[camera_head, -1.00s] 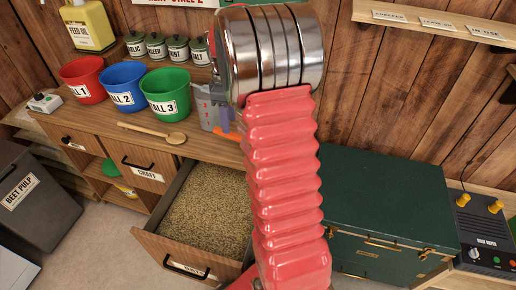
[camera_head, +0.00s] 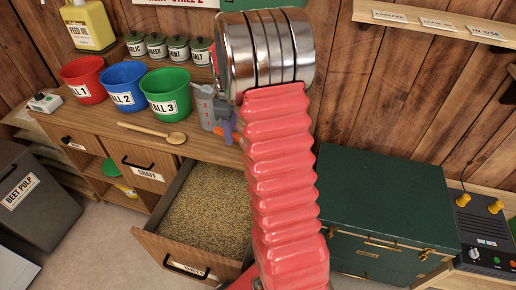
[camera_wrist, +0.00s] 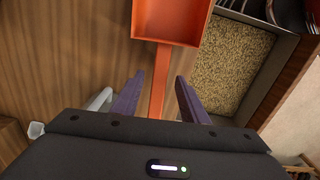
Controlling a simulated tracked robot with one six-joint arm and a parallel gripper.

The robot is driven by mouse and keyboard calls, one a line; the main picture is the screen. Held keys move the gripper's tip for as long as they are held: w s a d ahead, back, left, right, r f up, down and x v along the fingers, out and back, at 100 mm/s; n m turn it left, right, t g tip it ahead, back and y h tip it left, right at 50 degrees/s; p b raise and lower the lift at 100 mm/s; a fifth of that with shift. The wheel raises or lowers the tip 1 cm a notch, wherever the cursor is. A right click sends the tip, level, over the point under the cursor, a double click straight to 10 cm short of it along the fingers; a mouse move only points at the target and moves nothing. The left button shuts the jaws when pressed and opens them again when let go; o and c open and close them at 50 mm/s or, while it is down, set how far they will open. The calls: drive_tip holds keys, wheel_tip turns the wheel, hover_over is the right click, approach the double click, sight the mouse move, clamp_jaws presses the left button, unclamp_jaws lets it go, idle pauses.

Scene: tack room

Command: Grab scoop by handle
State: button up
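The orange scoop (camera_wrist: 172,22) lies on the wooden counter at the top of the wrist view, with its handle (camera_wrist: 160,80) pointing back toward my gripper. My gripper (camera_wrist: 157,92) is open; its two purple fingers stand on either side of the handle, with a gap showing on both sides. How high the fingers are above the counter is hard to tell. In the head view my gripper (camera_head: 227,128) shows only partly beside my red arm, which hides most of the scoop.
A grey measuring jug (camera_head: 206,106) stands close to my gripper. The green bucket (camera_head: 167,93), blue bucket (camera_head: 123,86) and wooden spoon (camera_head: 154,132) are to the left. An open drawer of grain (camera_head: 208,208) juts out below; it also shows in the wrist view (camera_wrist: 230,60).

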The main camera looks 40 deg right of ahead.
drive_tip(key=shift+c, duration=0.6)
clamp_jaws()
